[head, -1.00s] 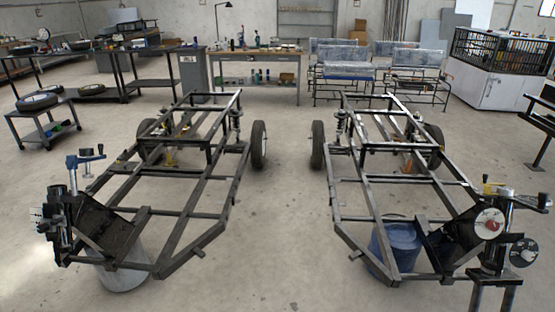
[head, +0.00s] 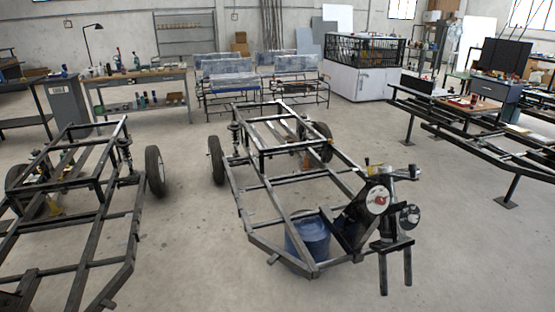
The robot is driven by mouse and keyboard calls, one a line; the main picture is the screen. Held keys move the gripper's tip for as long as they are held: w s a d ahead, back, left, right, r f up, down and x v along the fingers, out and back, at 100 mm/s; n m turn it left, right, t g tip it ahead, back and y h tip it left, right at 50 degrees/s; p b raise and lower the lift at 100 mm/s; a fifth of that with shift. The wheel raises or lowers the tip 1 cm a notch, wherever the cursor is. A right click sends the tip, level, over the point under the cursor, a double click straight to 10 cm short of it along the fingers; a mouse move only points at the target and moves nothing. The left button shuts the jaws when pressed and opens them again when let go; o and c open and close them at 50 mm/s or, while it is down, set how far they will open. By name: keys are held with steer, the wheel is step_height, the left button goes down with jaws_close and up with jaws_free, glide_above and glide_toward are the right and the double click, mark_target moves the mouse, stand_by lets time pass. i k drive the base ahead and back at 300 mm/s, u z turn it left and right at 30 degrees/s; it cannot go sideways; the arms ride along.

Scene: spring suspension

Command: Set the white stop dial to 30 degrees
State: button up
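The right steel chassis frame (head: 290,212) stands on the floor with wheels at its back and a blue bucket (head: 308,238) under its front. Another frame (head: 75,208) stands at the left. Dark rails (head: 490,140) on posts stand at the right. Floor in front is clear.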

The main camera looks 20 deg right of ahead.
mark_target(412, 217)
steer(key=z, duration=3.95)
steer(key=i, duration=0.1)
steer(key=u, duration=2.65)
